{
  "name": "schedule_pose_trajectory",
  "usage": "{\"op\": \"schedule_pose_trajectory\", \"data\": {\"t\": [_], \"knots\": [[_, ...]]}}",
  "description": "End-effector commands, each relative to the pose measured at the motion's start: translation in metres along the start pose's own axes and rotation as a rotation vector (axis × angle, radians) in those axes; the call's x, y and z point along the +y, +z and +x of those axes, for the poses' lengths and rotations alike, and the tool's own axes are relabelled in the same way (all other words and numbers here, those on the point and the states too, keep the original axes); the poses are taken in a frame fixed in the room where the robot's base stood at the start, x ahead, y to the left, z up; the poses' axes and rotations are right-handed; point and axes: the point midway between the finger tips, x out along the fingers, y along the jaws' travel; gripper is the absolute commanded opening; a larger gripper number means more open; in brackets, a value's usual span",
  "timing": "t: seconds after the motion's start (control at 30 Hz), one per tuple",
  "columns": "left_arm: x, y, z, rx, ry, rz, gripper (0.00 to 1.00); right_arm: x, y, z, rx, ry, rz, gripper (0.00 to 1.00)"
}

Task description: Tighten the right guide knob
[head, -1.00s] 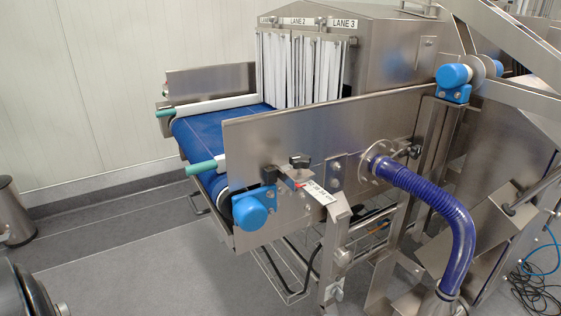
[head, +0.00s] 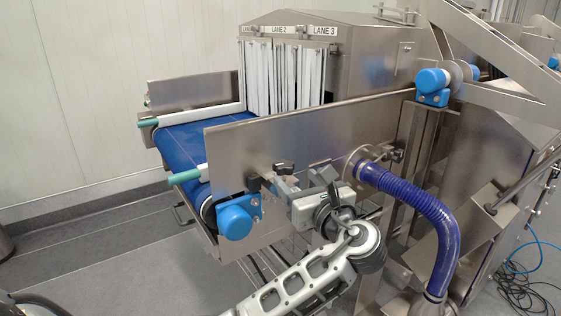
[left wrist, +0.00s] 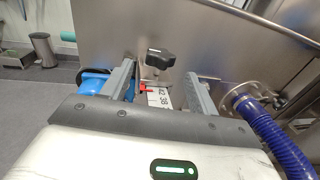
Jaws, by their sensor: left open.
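The black guide knob (head: 283,168) sits on the near side plate of the conveyor, above the blue end cap. In the left wrist view the knob (left wrist: 161,57) has a lobed head on a bracket. Below it are a red pointer (left wrist: 147,87) and a white scale with numbers (left wrist: 158,98). My left gripper (head: 288,187) is just below and in front of the knob. Its fingers are open and empty; in the wrist view the knob shows between and beyond the fingertips (left wrist: 160,72), apart from both. My right gripper is not in view.
A purple hose (head: 425,210) joins a round flange (head: 362,162) right of the knob. The blue end cap (head: 236,217) and a green-tipped guide rail (head: 186,176) lie left. The steel side plate (head: 310,125) stands behind. Cables (head: 520,290) lie on the floor at right.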

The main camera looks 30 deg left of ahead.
Motion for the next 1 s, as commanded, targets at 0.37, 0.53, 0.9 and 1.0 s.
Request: {"op": "schedule_pose_trajectory", "data": {"t": [0.37, 0.53, 0.9, 1.0], "knots": [[0.000, 0.001, 0.075, 0.000, 0.001, 0.001, 0.60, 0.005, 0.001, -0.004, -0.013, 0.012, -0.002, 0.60], [0.000, 0.000, 0.090, 0.002, 0.000, -0.001, 0.60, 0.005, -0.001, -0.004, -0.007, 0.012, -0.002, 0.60], [0.000, -0.001, 0.093, 0.002, -0.001, -0.002, 0.54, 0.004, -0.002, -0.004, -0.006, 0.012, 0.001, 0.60], [0.000, -0.001, 0.093, 0.002, -0.001, -0.002, 0.26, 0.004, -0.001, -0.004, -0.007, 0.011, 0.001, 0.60]]}}
